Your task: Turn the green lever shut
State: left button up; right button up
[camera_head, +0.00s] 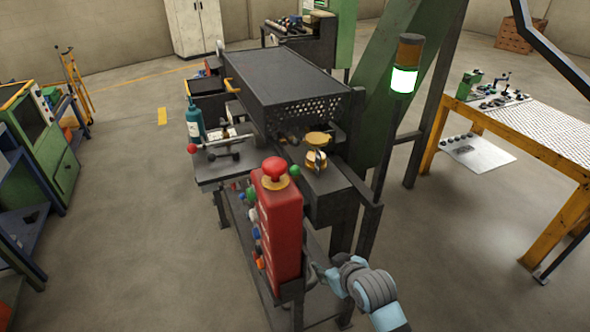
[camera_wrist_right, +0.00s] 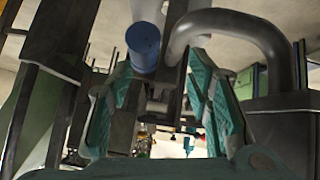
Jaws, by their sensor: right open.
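A green ball knob (camera_head: 295,170), possibly the end of the green lever, shows just right of the red control box in the head view. The rest of that lever is hidden or too small to tell. My right gripper (camera_head: 318,273) is low behind the box's right side, partly hidden, and apart from the knob. In the right wrist view its two teal fingers (camera_wrist_right: 160,100) are spread open. A blue cylinder (camera_wrist_right: 144,48) and a bent grey pipe (camera_wrist_right: 235,25) show by the fingers; contact is unclear. I cannot make out the green lever there. My left gripper is not in view.
The red control box (camera_head: 280,225) with a red mushroom button (camera_head: 274,168) stands close to my right gripper. A dark furnace machine (camera_head: 285,80) stands behind. A signal lamp post (camera_head: 403,80) and yellow-framed table (camera_head: 540,130) are at right.

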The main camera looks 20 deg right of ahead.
aim_at(297, 171)
jog(key=w+r+n+t+p, duration=0.1)
jog(key=w+r+t, duration=0.1)
jog(key=w+r, duration=0.55)
jog(key=w+r+t+p, duration=0.15)
jog(key=w+r, duration=0.25)
jog(key=r, duration=0.7)
jog(key=shift+t+y, duration=0.3)
jog(key=shift+t, duration=0.15)
jog(key=x, duration=0.4)
jog(key=b+x, duration=0.1)
jog(key=x, duration=0.4)
jog(key=a+x, duration=0.1)
jog(key=x, duration=0.3)
jog(key=shift+f+b, duration=0.25)
jog(key=shift+b, duration=0.05)
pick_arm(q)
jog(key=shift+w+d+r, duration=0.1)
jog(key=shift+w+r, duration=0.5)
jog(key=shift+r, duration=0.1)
pick_arm(e)
jog(key=shift+r, duration=0.1)
grip_shut()
